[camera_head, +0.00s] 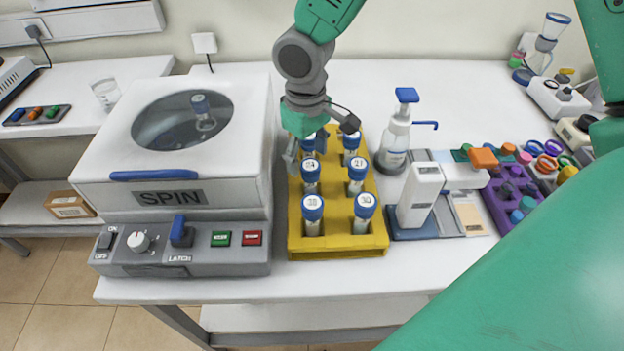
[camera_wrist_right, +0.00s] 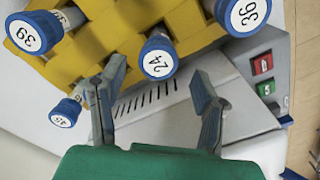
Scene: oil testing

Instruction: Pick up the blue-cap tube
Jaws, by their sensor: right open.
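Several blue-cap tubes stand upright in a yellow rack (camera_head: 338,246) in the head view. Two front tubes (camera_head: 313,207) (camera_head: 365,205), two middle tubes (camera_head: 311,170) (camera_head: 357,168) and a back-right tube (camera_head: 351,140) show; a further back-left tube is partly hidden by my right gripper (camera_head: 320,148). The right gripper is open above the rack's back left part. In the right wrist view, my gripper (camera_wrist_right: 158,78) has its fingers apart and empty, with the tube marked 24 (camera_wrist_right: 158,57) just beyond the fingertips. My left gripper is not in view.
A white centrifuge (camera_head: 170,180) stands close left of the rack, with a blue-cap tube visible through its window. A pump bottle (camera_head: 395,140), a white device (camera_head: 419,195) and a purple rack (camera_head: 510,195) stand to the right. The table behind is mostly clear.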

